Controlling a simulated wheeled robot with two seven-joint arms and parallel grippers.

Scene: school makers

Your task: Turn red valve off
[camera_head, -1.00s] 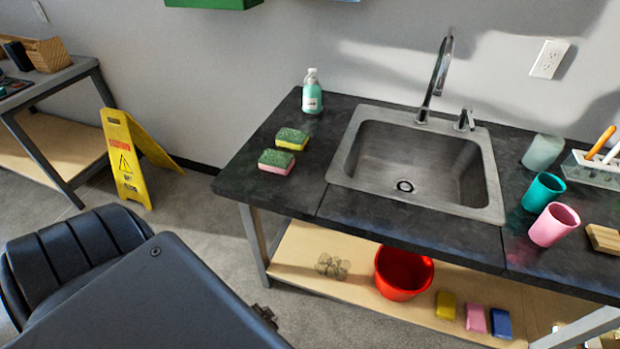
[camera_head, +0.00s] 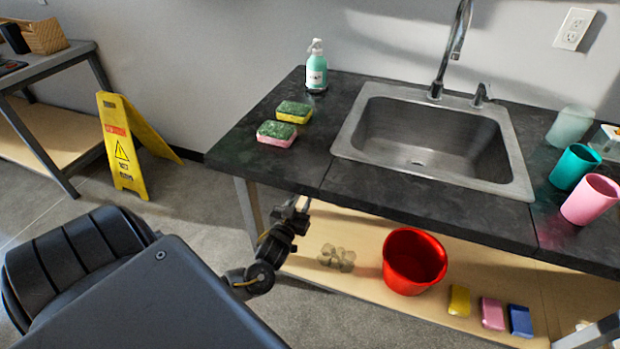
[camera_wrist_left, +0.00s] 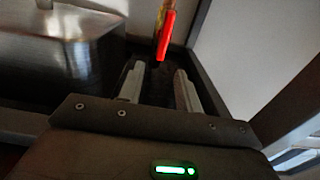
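The red valve (camera_wrist_left: 165,36) shows in the left wrist view as an upright bright red handle, just ahead of the fingertips. Its lower end appears in line with the gap between them; I cannot tell whether it is inside the gap. The valve is not visible in the head view. My left gripper (camera_wrist_left: 160,78) is open, with its two grey fingers apart and nothing clearly held. In the head view, my left gripper (camera_head: 298,206) is partly seen at the left front of the sink counter, below the top. My right gripper is not in view.
The dark counter (camera_head: 400,208) with the sink (camera_head: 425,172) is above my left gripper. On the lower shelf (camera_head: 340,285) are a red bucket (camera_head: 414,262), a crumpled clear item (camera_head: 337,258) and several sponges. A yellow floor sign (camera_head: 123,150) stands at left.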

